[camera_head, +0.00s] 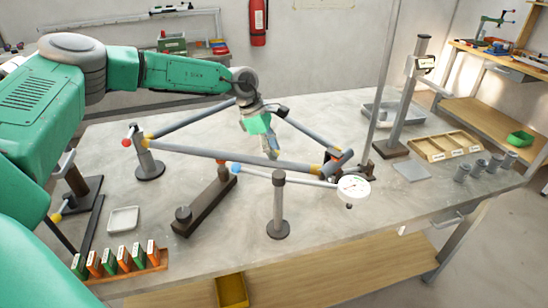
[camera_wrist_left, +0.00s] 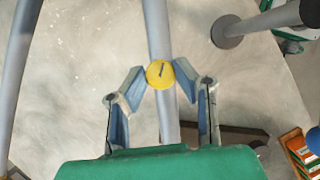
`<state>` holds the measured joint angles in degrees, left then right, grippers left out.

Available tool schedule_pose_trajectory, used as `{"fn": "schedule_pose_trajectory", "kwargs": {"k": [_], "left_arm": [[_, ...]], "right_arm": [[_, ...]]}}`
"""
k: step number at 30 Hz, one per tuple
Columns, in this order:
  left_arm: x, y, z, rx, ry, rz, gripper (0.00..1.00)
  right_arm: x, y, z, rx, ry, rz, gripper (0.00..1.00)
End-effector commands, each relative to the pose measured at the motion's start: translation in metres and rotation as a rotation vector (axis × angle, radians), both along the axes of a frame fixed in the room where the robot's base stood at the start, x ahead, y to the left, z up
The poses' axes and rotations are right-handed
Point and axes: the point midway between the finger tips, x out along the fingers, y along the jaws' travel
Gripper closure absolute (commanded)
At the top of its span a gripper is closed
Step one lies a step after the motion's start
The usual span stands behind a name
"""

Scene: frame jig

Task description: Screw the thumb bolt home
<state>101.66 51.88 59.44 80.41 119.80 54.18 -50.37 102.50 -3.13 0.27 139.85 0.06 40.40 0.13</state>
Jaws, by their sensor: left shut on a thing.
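The yellow thumb bolt (camera_wrist_left: 160,74) shows in the left wrist view as a round head with a dark line on it. It sits over a grey tube (camera_wrist_left: 156,30); how deep it is seated I cannot tell. My left gripper (camera_wrist_left: 162,80) is shut on the bolt's head, one blue-padded finger on each side. In the head view my left gripper (camera_head: 271,150) points down at the long front tube of the grey frame (camera_head: 210,154), and I cannot make out the bolt there. My right gripper is not in view.
A wooden tray (camera_head: 446,147) and grey cups are at right. The table's front middle is clear.

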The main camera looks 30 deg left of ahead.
Motion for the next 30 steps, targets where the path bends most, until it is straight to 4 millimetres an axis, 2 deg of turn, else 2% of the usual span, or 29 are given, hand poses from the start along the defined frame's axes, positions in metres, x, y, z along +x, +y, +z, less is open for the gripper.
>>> {"fn": "schedule_pose_trajectory", "kwargs": {"k": [1,3,12,21,30], "left_arm": [[0.004,0.004,-0.002,0.003,-0.009,-0.036,1.00],[0.004,0.004,-0.002,0.002,-0.008,-0.103,1.00],[0.006,0.004,0.000,0.004,-0.010,-0.350,1.00],[0.007,0.004,0.002,0.005,-0.013,-0.500,1.00],[0.008,0.004,0.004,0.005,-0.014,-0.550,1.00]], "right_arm": [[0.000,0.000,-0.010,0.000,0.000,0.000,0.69],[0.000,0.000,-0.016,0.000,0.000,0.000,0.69],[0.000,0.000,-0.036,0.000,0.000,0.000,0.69],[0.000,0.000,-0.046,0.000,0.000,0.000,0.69],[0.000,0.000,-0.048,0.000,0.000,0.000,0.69]]}}
